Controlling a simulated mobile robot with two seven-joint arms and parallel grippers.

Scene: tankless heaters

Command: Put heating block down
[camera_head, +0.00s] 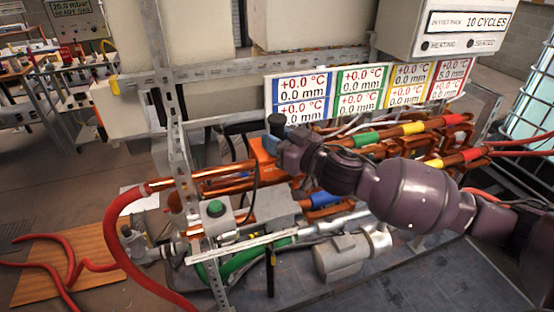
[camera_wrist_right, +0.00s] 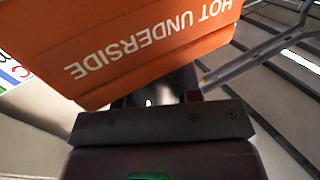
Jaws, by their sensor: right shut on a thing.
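The heating block (camera_wrist_right: 150,45) fills the upper part of the right wrist view. It is orange, with "HOT UNDERSIDE" printed on it, upside down there. In the head view an orange part of it (camera_head: 262,147) shows just left of my right gripper (camera_head: 280,148), above copper pipes. My right gripper is shut on the block; the fingers (camera_wrist_right: 160,98) are partly hidden by it in the wrist view. I cannot tell whether the block touches the pipes. My left gripper is not in view.
A metal frame (camera_head: 172,120) stands left of the gripper. A display panel (camera_head: 362,90) with colour-framed readings is behind it. Copper pipes with coloured bands (camera_head: 412,128) run to the right. A grey motor (camera_head: 342,256) and a green-button box (camera_head: 214,212) sit below. A red hose (camera_head: 125,235) curves at left.

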